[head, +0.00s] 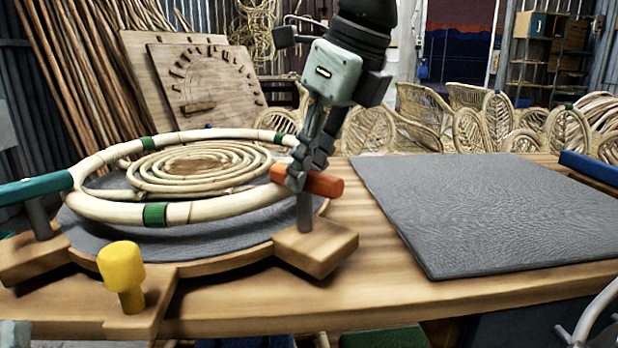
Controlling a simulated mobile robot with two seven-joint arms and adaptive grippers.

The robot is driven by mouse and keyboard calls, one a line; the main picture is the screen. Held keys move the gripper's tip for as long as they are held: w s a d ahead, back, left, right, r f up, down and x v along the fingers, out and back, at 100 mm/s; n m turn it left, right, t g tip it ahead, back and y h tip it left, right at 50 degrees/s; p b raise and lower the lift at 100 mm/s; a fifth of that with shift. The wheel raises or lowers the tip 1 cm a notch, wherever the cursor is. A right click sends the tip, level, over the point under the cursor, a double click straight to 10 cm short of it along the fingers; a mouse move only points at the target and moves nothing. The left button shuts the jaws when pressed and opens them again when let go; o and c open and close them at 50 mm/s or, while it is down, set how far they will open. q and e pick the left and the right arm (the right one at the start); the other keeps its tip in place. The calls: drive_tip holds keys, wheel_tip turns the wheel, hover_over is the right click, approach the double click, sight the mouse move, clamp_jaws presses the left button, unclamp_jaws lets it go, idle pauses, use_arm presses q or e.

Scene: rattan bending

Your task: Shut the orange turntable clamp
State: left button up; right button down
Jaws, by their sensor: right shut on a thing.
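The orange clamp (324,184) is a short orange bar on a grey post, which stands on a wooden block (316,246) at the right of the turntable (210,238). My right gripper (297,181) comes down from above and is shut on the orange clamp near its left end. The fingers hide that end, so I cannot tell whether it touches the rattan ring (206,213). The ring lies over the turntable, with green bands and a rattan coil inside it. My left gripper is not clearly in view.
A teal clamp (36,190) reaches the ring's left side. A yellow knob (122,268) stands on the front wooden block. A grey mat (480,205) lies clear on the right of the table. Rattan chairs and a leaning wooden board (205,85) are behind.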

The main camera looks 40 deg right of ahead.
use_arm(q)
drive_tip(key=shift+s+a+r+t+b, duration=0.3)
drive_tip(key=shift+s+a+r+t, duration=0.1)
drive_tip(key=shift+s+r+t, duration=0.25)
use_arm(e)
drive_tip(key=shift+m, duration=0.5)
drive_tip(key=c, duration=1.3)
unclamp_jaws()
drive_tip(key=v, duration=1.2)
drive_tip(key=shift+a+r, duration=0.1)
drive_tip(key=shift+a, duration=0.1)
use_arm(q)
drive_tip(key=shift+f, duration=0.1)
